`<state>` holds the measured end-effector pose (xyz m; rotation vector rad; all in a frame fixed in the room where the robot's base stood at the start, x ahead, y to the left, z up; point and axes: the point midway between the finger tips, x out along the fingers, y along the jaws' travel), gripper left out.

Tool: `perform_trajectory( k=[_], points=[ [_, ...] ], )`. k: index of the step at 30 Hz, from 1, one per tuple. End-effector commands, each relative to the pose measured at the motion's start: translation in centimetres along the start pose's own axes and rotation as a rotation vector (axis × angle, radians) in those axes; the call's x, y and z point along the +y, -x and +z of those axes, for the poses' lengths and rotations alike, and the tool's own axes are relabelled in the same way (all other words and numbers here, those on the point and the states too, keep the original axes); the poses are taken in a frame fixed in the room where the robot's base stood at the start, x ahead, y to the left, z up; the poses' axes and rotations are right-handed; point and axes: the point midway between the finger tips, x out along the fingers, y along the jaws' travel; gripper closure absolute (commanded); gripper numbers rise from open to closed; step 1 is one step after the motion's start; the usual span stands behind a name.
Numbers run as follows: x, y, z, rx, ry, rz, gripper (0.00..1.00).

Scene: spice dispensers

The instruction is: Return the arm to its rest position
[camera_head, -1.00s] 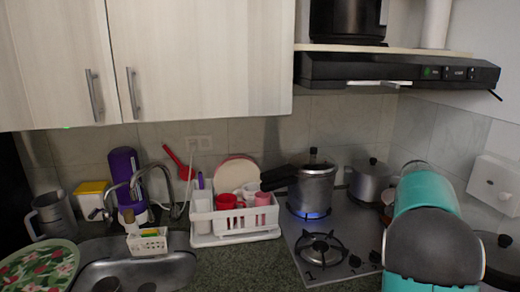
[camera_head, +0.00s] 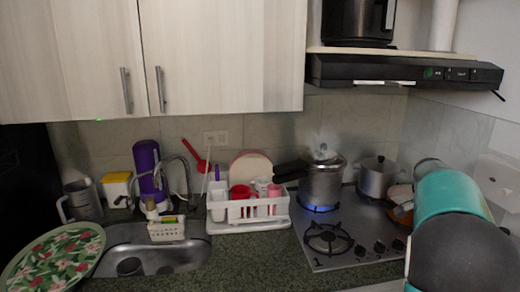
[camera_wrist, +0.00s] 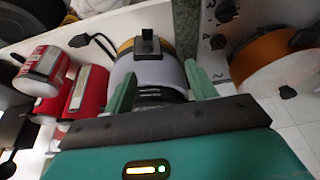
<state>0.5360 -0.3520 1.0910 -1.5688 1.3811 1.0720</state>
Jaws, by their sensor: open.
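My gripper (camera_wrist: 160,88) shows in the wrist view with its two teal fingers apart. A rounded dispenser (camera_wrist: 146,62) in pale lavender and yellow, with a black top piece, appears beyond and between the fingers. I cannot tell whether they touch it; the gripper is open. My teal and black arm (camera_head: 452,195) is folded at the right of the head view, where the gripper itself is not visible.
Red-and-white containers (camera_wrist: 88,92) lie left of the fingers, and an orange-sided pan (camera_wrist: 275,58) is at the right. In the head view, a pressure cooker (camera_head: 323,182) stands on the lit stove (camera_head: 345,250), with a white dish rack (camera_head: 250,222) and sink (camera_head: 150,256) further left.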

Motion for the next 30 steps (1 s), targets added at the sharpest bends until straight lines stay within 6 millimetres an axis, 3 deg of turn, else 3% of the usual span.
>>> perform_trajectory(
  k=[8, 14, 21, 30],
  points=[
    [1.2, 4.6, 4.9, -0.047, 0.169, -0.099, 0.43],
    [3.6, 9.4, 11.3, -0.077, 0.391, -0.219, 0.43],
    [8.4, 14.0, 19.9, -0.069, 0.706, -0.367, 0.43],
    [16.0, 16.1, 29.8, 0.015, 1.103, -0.521, 0.43]
  ],
)
